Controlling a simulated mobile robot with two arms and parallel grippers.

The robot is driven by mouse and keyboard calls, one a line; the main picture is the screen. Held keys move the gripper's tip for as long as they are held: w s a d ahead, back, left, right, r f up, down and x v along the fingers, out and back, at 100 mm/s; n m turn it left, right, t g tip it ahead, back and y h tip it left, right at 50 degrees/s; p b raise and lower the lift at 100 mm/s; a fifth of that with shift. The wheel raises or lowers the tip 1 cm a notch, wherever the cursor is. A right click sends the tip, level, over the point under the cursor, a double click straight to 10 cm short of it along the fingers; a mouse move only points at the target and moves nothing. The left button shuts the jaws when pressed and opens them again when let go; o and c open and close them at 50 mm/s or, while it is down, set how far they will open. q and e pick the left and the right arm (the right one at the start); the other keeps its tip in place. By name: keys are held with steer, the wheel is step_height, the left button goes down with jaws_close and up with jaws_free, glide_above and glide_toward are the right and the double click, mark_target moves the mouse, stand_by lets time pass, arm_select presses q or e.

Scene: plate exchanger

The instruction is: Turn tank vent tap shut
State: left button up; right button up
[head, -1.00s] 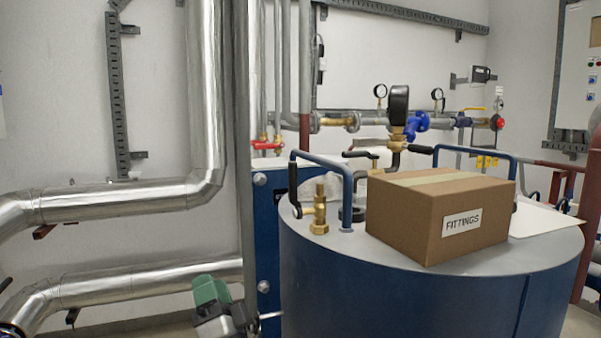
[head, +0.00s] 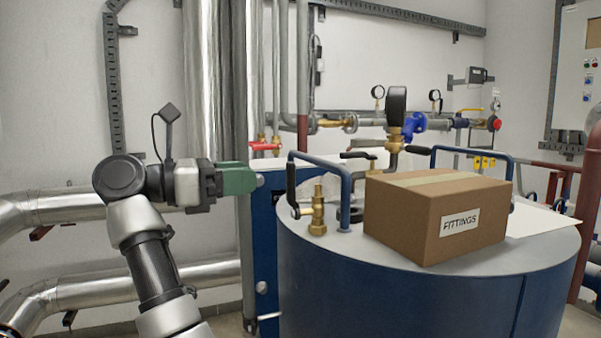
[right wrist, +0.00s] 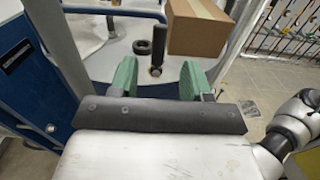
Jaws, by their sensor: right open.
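The tank vent tap (head: 318,212) is a brass valve on top of the blue tank (head: 330,275), near its left edge. Its black lever (head: 291,184) stands upright on the left side of the brass body. In the right wrist view the black lever (right wrist: 158,36) shows beyond the fingers, in line with the gap between them. My right gripper (head: 242,179) has green fingers and is left of the tap, apart from it. In the wrist view the right gripper (right wrist: 160,78) is open and empty. My left gripper is out of view.
A cardboard box labelled FITTINGS (head: 430,222) sits on the tank top, right of the tap. A blue bent handle (head: 345,195) rises close behind the tap. A grey vertical post (head: 245,240) and a blue panel (head: 266,250) stand left of the tank.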

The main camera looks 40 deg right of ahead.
mark_target(286, 173)
steer(key=x, duration=1)
steer(key=shift+s+d+p, duration=0.15)
steer(key=shift+d+p, duration=0.15)
jaws_close()
